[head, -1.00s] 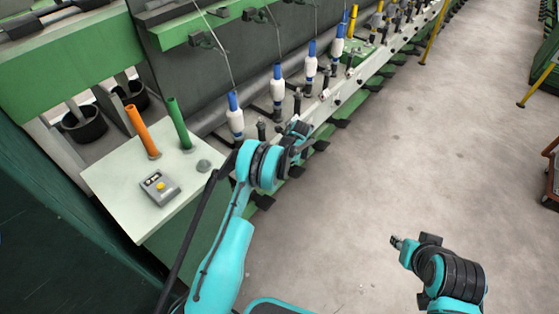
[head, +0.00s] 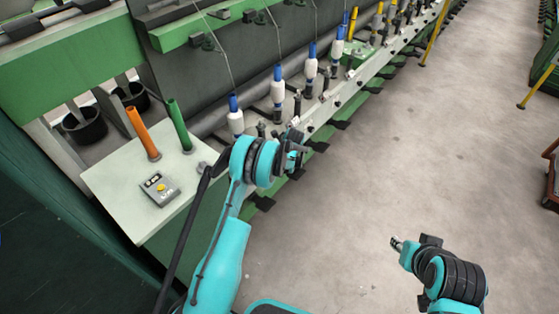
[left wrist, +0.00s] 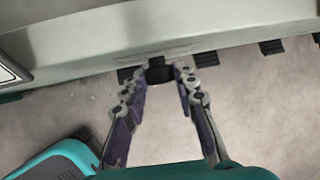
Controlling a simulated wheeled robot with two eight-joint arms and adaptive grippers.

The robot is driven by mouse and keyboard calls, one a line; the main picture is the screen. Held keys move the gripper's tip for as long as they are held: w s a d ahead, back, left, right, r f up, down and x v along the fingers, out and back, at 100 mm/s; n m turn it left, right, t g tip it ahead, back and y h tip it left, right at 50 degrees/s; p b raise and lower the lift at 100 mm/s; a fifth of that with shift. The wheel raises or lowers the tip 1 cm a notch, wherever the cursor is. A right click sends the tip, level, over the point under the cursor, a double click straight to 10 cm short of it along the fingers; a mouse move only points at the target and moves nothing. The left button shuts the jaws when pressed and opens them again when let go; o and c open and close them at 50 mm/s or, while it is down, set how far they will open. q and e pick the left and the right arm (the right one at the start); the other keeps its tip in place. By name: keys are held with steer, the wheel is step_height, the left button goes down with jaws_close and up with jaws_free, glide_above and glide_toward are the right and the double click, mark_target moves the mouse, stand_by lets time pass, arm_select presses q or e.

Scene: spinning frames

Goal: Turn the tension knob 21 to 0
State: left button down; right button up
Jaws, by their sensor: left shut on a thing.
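The tension knob is a small dark knob (left wrist: 160,74) on the edge of the pale machine rail (left wrist: 95,50) in the left wrist view. My left gripper (left wrist: 164,68) has its two fingertips closed on either side of it. In the head view my left gripper (head: 293,150) is at the front rail of the spinning frame, and the arm's wrist hides the knob. No number can be read on it. My right gripper (head: 397,242) is over the open floor, away from the machine; its fingers are too small to judge.
White bobbins with blue tops (head: 235,117) stand in a row behind the rail. A pale table (head: 110,190) at the left carries an orange tube (head: 142,133), a green tube (head: 179,125) and a small control box (head: 160,189).

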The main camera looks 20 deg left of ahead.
arm_select(q)
steer(key=t, duration=0.2)
steer(key=n+t+h, duration=0.1)
steer(key=t, duration=0.2)
steer(key=s+t+h, duration=0.1)
steer(key=t, duration=0.1)
steer(key=shift+a+f+n, duration=0.15)
steer(key=shift+f+n, duration=0.15)
steer(key=shift+t, duration=0.3)
steer(key=c, duration=1.2)
jaws_free()
steer(key=shift+r, duration=0.1)
step_height(320, 180, up, 10)
steer(key=shift+f, duration=0.15)
